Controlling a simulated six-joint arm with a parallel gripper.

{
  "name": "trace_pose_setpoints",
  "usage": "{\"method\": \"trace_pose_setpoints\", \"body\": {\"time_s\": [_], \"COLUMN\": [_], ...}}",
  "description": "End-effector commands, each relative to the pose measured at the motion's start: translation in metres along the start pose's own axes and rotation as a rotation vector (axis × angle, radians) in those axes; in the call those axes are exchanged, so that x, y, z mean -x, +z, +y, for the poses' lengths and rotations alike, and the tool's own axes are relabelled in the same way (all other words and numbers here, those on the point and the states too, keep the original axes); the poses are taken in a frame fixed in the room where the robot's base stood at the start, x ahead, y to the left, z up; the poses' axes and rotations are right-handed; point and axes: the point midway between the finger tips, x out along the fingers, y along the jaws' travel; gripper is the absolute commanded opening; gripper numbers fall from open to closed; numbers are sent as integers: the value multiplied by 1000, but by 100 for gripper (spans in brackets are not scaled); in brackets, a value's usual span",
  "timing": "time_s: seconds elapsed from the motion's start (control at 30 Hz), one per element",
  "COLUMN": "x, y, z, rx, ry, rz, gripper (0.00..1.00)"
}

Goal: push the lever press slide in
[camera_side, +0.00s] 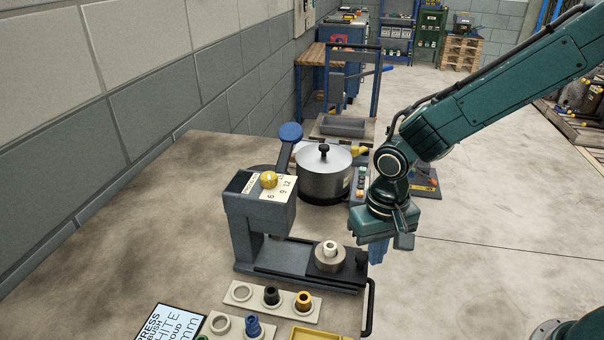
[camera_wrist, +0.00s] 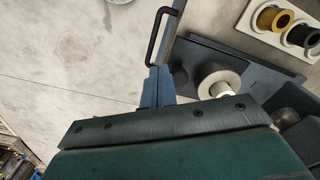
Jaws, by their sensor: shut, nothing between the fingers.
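The grey lever press (camera_side: 258,215) stands on the table, with a blue-knobbed lever (camera_side: 290,132) and a yellow dial knob on its head. Its dark slide (camera_side: 345,268) sticks out to the right of the head. A round metal holder (camera_side: 330,262) with a white bush (camera_side: 330,247) sits on the slide, clear of the head. A black knob (camera_side: 361,258) is at the slide's right end. My gripper (camera_side: 377,258) is shut and empty, pointing down just right of that knob; contact cannot be told. In the wrist view, its blue fingers (camera_wrist: 155,92) are beside the slide (camera_wrist: 240,62) and bush (camera_wrist: 222,90).
A pot with a lid (camera_side: 323,178) stands behind the press. A pale tray (camera_side: 243,296) with dark and yellow bushes lies in front, with another tray and a sign nearby. A black handle (camera_side: 369,312) is at the table's right edge. Open floor lies to the right.

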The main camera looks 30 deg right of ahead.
Motion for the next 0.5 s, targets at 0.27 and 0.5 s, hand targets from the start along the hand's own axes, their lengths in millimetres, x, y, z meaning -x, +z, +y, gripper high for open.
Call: {"method": "trace_pose_setpoints", "body": {"time_s": [0.27,0.5], "x": [0,0], "y": [-5,-10], "z": [-9,-16], "rx": [1,0], "ry": [-1,-1], "rz": [1,1], "gripper": [0,0]}}
